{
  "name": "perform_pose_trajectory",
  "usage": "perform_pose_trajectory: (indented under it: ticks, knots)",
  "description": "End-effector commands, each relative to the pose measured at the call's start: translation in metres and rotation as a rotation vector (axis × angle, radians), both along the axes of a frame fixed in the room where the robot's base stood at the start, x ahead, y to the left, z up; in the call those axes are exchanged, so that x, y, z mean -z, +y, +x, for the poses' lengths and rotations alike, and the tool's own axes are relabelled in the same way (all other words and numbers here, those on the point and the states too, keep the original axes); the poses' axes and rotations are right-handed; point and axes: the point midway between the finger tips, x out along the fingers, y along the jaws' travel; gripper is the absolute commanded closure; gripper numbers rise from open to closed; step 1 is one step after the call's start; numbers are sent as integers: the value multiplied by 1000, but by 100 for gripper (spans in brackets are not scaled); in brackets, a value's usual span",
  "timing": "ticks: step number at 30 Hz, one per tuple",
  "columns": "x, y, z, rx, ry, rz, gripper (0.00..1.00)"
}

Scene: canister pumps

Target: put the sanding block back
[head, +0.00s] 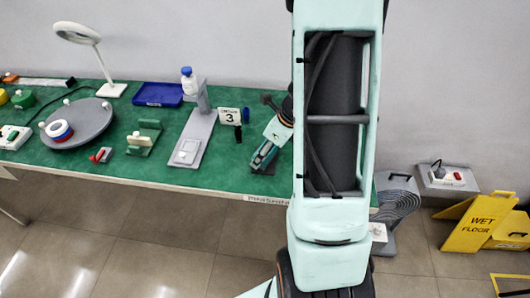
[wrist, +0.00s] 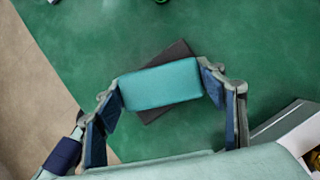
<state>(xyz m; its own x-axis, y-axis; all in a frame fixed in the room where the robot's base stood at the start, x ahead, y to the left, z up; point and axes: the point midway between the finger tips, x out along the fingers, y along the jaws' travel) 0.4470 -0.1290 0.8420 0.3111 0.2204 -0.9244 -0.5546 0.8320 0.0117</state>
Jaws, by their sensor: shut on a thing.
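The sanding block appears to be the teal rounded block (wrist: 148,88) in the wrist view. My gripper (wrist: 162,85) is shut on it, one finger at each short end. Below the block lies a dark grey flat pad (wrist: 180,50), turned at an angle to it; its corners show past the block's far and near edges. I cannot tell whether the block touches the pad. In the head view my gripper (head: 264,155) is low over the right part of the green table, with the dark pad (head: 262,171) just under it; the block is mostly hidden there.
A grey stand (head: 187,150) with a blue-capped bottle (head: 188,80) is left of my gripper. A sign marked 3 (head: 229,117) and small dark items stand close by. The table's front edge (head: 230,192) is near. A yellow wet-floor sign (head: 478,222) stands at right.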

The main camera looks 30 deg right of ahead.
Motion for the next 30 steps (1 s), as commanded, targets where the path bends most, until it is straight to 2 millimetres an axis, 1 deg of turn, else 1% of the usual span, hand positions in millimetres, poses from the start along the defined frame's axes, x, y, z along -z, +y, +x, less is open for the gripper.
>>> perform_pose_trajectory:
  ticks: [6, 10, 11, 15, 23, 26, 29, 30]
  knots:
    - [0, 0, 0, -1, -2, -1, 58]
    - [4, 0, 0, -1, -1, 0, 58]
    - [4, 0, 0, -1, -1, 0, 34]
    - [3, 0, 0, -1, -1, 0, 19]
    - [3, 0, 0, -1, -1, 0, 18]
    - [0, 0, 0, -1, -2, -1, 18]
    - [-11, -2, -2, -1, -4, -2, 18]
    - [-18, -4, -4, -2, -5, -2, 18]
